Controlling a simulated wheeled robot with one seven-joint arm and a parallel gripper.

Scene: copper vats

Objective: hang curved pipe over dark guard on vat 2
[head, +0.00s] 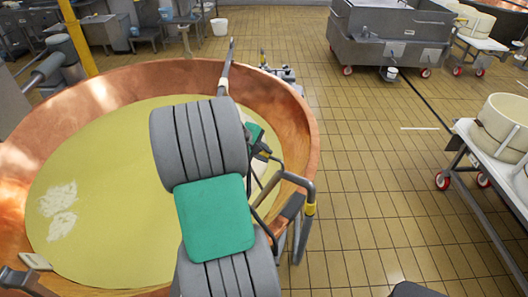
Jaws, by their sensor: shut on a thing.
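The copper vat (75,105), full of pale yellow liquid, fills the left side of the head view. A grey curved pipe (299,180) with a yellow band arches at the vat's right rim. Its bend is near the rim and one leg comes down on the outer side. A dark piece (292,206), which looks like the guard, is under the bend; I cannot tell whether the pipe touches it. My gripper (264,153) is small and dark beside my arm, over the right part of the vat. It is shut on the curved pipe, but the grip itself is partly hidden.
A grey wheeled tank (390,48) stands at the back right. A white-topped cart (512,175) with a cream round mould (503,125) is at the right edge. A white bucket (219,27) is at the back. The tiled floor between vat and carts is clear.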

